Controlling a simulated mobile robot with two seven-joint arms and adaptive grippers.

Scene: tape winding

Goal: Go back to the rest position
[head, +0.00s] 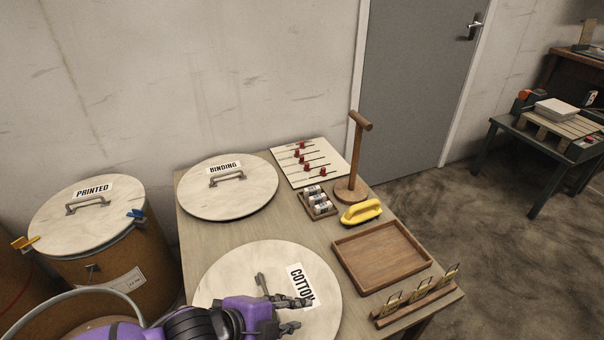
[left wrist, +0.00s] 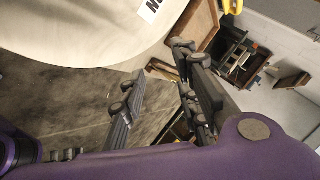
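My left gripper (head: 283,306) comes in from the bottom of the head view, over the round lid labelled COTTON (head: 227,268). Its fingers are spread apart with nothing between them. In the left wrist view the gripper (left wrist: 157,90) also shows open and empty, with the pale lid (left wrist: 70,30) beyond it at the upper left. Whether the gripper touches the lid I cannot tell. My right gripper is in neither view.
The table holds a BINDING lid (head: 255,190), a peg board (head: 322,163), a wooden stand (head: 355,160), small rolls (head: 320,203), a yellow-handled tool (head: 361,212), an empty wooden tray (head: 340,251) and a card rack (head: 418,304). A PRINTED drum (head: 125,262) stands left.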

